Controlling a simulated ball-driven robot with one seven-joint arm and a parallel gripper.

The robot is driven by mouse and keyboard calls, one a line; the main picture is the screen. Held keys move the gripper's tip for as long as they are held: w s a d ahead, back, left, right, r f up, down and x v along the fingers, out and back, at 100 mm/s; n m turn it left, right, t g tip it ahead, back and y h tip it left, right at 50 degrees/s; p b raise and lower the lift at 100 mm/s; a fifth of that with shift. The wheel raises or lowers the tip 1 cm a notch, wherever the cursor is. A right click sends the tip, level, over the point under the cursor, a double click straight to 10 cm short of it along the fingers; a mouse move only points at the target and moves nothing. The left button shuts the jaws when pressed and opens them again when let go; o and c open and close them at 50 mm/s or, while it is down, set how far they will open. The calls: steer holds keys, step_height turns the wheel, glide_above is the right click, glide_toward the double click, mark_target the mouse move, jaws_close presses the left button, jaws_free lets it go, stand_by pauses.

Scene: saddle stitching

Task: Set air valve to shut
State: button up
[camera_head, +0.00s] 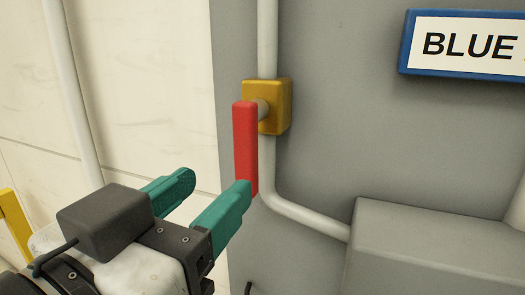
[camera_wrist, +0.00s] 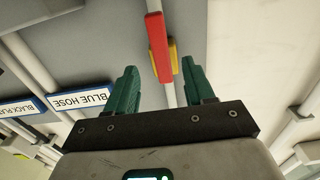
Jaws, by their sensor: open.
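The air valve has a yellow body (camera_head: 281,106) on a pale vertical pipe, with a red lever (camera_head: 245,145). The lever hangs straight down from its pivot, roughly in line with the pipe. My gripper (camera_head: 213,186) has teal fingers and is open and empty, at the lower left of the lever. One finger overlaps the lever's lower end in the head view; I cannot tell whether they touch. In the wrist view, the red lever (camera_wrist: 157,35) and yellow body (camera_wrist: 173,57) appear between and beyond the fingertips of my gripper (camera_wrist: 160,65).
A grey panel (camera_head: 330,120) stands behind the valve, with a grey box (camera_head: 430,245) at lower right. A blue-framed sign (camera_head: 465,43) is at upper right. The wrist view shows a "BLUE HOSE" sign (camera_wrist: 80,99). A yellow bar (camera_head: 15,225) is at far left.

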mark_target(242, 162)
steer(key=p+x, duration=0.2)
steer(key=x, duration=0.7)
steer(key=shift+f, duration=0.1)
jaws_close()
stand_by(0.4)
